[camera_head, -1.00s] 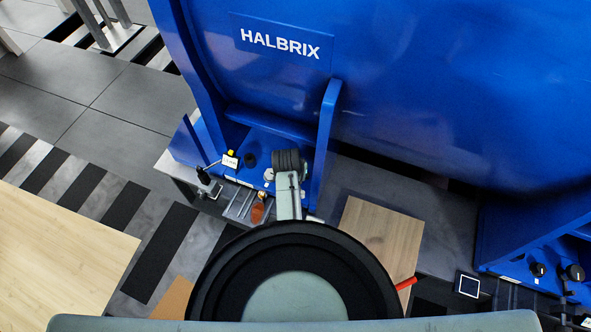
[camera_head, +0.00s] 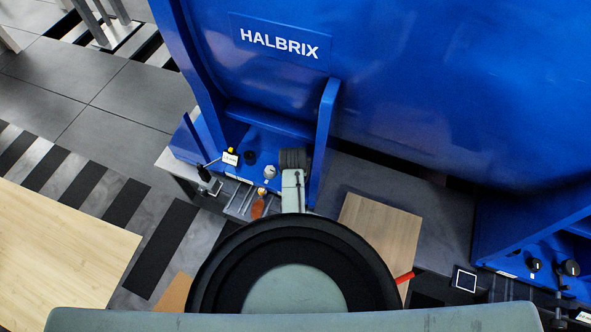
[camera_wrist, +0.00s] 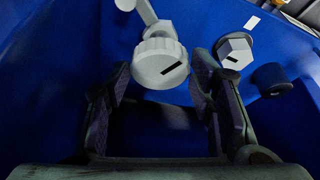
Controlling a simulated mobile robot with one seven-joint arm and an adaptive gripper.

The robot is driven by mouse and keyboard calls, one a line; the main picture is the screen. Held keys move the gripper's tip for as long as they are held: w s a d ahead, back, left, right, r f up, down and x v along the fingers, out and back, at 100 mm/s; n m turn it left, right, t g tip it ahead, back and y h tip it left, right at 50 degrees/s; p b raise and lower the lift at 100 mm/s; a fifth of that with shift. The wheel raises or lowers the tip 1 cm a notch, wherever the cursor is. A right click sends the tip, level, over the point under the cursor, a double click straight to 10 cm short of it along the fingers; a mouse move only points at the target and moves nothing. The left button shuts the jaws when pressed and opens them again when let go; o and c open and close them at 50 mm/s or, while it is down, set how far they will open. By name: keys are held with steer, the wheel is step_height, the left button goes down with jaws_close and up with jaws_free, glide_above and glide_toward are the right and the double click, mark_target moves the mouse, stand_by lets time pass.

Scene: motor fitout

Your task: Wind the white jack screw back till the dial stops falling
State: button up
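In the wrist view the white jack screw shows as a ribbed round knob (camera_wrist: 160,62) with a dark slot mark on its face. My gripper (camera_wrist: 160,80) is open, one dark finger on each side of the knob's lower part. I cannot tell whether either finger touches it. In the head view my gripper (camera_head: 293,159) is over the blue foot bracket and seems to hide the knob. A small white-faced device with a yellow top (camera_head: 230,157) stands left of it, perhaps the dial; its face is too small to read.
A white hex head (camera_wrist: 234,52) and a black cap (camera_wrist: 271,80) sit close right of the knob in the wrist view. The blue HALBRIX housing (camera_head: 430,90) rises behind. Tools (camera_head: 240,198) and an orange-handled item (camera_head: 258,207) lie in front of the bracket.

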steer(key=o, duration=0.3)
steer(key=shift+o, duration=0.2)
step_height(320, 180, up, 10)
stand_by(0.5)
